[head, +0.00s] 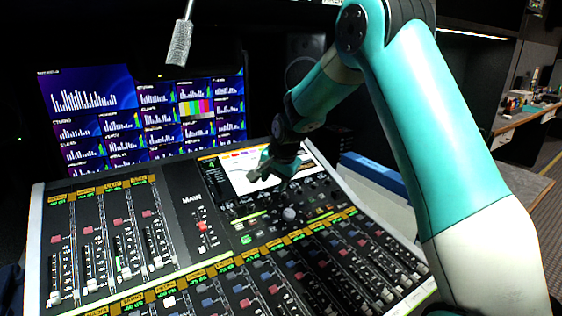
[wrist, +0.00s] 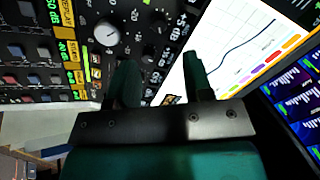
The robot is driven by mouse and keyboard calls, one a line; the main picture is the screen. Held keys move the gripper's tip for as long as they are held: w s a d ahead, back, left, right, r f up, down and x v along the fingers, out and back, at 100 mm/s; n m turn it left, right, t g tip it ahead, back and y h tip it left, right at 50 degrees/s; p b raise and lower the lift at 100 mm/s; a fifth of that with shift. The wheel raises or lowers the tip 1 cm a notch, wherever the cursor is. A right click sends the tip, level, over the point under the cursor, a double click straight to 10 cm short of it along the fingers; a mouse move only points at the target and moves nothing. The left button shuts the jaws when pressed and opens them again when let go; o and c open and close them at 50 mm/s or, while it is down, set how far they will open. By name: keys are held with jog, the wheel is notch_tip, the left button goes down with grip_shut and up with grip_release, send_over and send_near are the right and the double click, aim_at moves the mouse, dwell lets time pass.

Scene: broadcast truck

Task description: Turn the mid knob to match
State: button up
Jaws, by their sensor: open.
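The mixing console has a large light grey knob (head: 289,213) below its screen. In the wrist view the same kind of knob (wrist: 107,34) shows a dark pointer mark on its face. Several smaller black knobs (wrist: 158,22) sit beside it; I cannot read which one is labelled mid. The console screen (head: 237,181) shows a curve, which is clearer in the wrist view (wrist: 222,62). My gripper (head: 272,172) hangs over the screen's lower part, up and left of the grey knob. In the wrist view my gripper (wrist: 160,62) is open and empty, its fingers apart.
Rows of faders (head: 120,240) and lit channel labels fill the console front. A wall of monitors (head: 150,115) stands behind it. A gooseneck microphone (head: 180,42) hangs at the upper left. A side desk (head: 525,115) with small items is at the far right.

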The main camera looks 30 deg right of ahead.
jog(key=v, duration=0.9)
jog(key=shift+r, duration=0.15)
jog(key=s+a+r+n+g+y, duration=0.25)
jog(key=s+a+n, duration=0.75)
jog(key=s+a, duration=0.55)
jog(key=s+a+n+g+y, duration=0.1)
jog(key=s+n, duration=0.3)
jog(key=s, duration=0.4)
jog(key=s+a+f+n+g, duration=0.1)
jog(key=s+a+n, duration=0.3)
jog(key=s, duration=0.5)
jog(key=shift+a+f+n+y, duration=0.25)
jog(key=shift+f+n+y, duration=0.1)
jog(key=shift+n, duration=0.25)
